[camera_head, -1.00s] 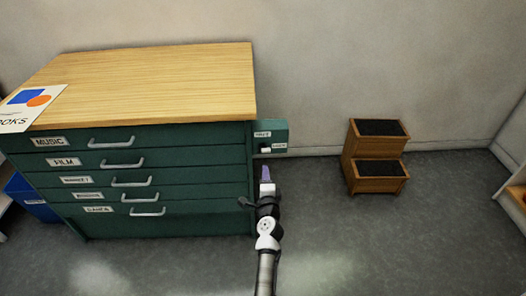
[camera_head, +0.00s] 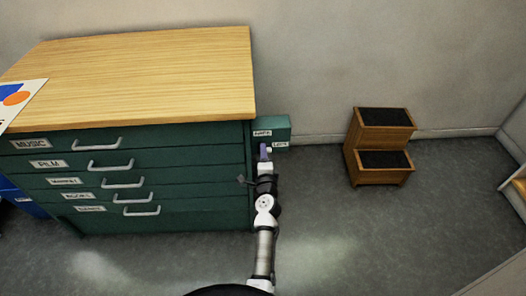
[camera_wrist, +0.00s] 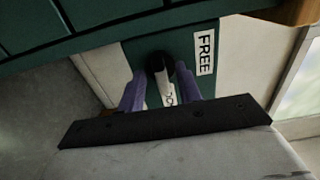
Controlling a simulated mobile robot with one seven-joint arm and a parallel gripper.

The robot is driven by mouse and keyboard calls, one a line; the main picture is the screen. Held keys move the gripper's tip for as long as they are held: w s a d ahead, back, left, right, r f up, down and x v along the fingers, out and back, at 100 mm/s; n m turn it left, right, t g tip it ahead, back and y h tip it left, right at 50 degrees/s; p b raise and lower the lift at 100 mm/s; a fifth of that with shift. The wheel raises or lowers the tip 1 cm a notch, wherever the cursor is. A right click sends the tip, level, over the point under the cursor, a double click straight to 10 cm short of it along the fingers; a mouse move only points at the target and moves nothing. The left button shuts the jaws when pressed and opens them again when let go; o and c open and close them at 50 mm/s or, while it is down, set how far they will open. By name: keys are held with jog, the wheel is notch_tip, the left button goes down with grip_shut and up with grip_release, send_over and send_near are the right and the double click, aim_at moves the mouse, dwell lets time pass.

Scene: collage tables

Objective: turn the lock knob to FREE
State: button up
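The lock panel is a green plate (camera_head: 272,124) on the right side of the green drawer cabinet. Its FREE label (camera_head: 262,133) is on the upper left and its LOCK label (camera_head: 280,145) on the lower right. In the wrist view the FREE label (camera_wrist: 205,52) is right of the black knob (camera_wrist: 158,62); the LOCK label (camera_wrist: 170,96) is partly hidden. My gripper (camera_wrist: 160,90) is open, its purple fingers apart on either side in front of the knob; contact cannot be told. In the head view my gripper (camera_head: 265,152) covers the knob.
The green cabinet (camera_head: 200,180) with a wooden top (camera_head: 150,75) stands left of my arm, its drawer handles facing forward. A wooden step stool (camera_head: 380,145) stands to the right by the wall. The grey floor (camera_head: 340,220) between is clear.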

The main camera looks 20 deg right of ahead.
jog(key=shift+s, duration=0.1)
grip_shut()
jog(key=shift+n+b, duration=0.35)
jog(key=shift+n, duration=0.05)
jog(key=shift+n+b, duration=7.2)
jog(key=shift+n, duration=1.3)
jog(key=shift+r, duration=0.15)
